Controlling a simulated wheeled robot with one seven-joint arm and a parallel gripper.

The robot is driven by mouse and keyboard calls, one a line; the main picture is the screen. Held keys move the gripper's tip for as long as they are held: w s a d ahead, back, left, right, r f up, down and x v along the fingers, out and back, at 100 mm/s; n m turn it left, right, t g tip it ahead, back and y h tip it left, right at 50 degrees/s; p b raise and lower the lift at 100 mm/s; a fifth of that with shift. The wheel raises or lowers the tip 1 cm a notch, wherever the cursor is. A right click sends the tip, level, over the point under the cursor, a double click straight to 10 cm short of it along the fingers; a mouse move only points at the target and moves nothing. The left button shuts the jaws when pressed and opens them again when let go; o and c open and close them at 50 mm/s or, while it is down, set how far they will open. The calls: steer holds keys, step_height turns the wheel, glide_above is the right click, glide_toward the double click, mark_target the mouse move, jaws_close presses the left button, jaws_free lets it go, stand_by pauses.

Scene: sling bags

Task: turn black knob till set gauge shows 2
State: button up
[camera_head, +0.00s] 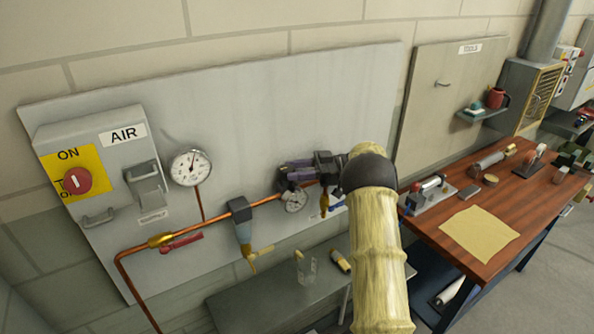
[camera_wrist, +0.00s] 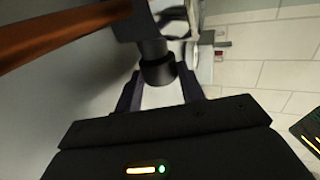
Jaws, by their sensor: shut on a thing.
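The black knob (camera_wrist: 157,66) shows in the wrist view below a dark block on the copper pipe (camera_wrist: 65,35). My gripper (camera_wrist: 160,88) is shut on the knob, one finger on each side. In the head view my gripper (camera_head: 298,172) reaches the pipe fitting from the right, and the knob is hard to make out there. A small round white gauge (camera_head: 294,201) sits just below my gripper. Its needle is too small to read. A larger white gauge (camera_head: 190,167) stands on a riser to the left, its needle pointing roughly up.
The grey AIR box (camera_head: 120,140) with a red switch (camera_head: 77,180) is on the panel's left. A red-handled valve (camera_head: 182,242) and a filter bowl (camera_head: 243,230) sit along the pipe. A grey shelf (camera_head: 240,305) lies below. A wooden bench (camera_head: 450,245) with tools stands right.

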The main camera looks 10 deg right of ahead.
steer(key=shift+r, duration=0.1)
stand_by(0.3)
steer(key=o, duration=0.9)
steer(key=shift+o, duration=0.4)
steer(key=shift+s+a+m+t, duration=0.1)
steer(key=shift+m+t, duration=0.2)
steer(key=shift+t, duration=0.2)
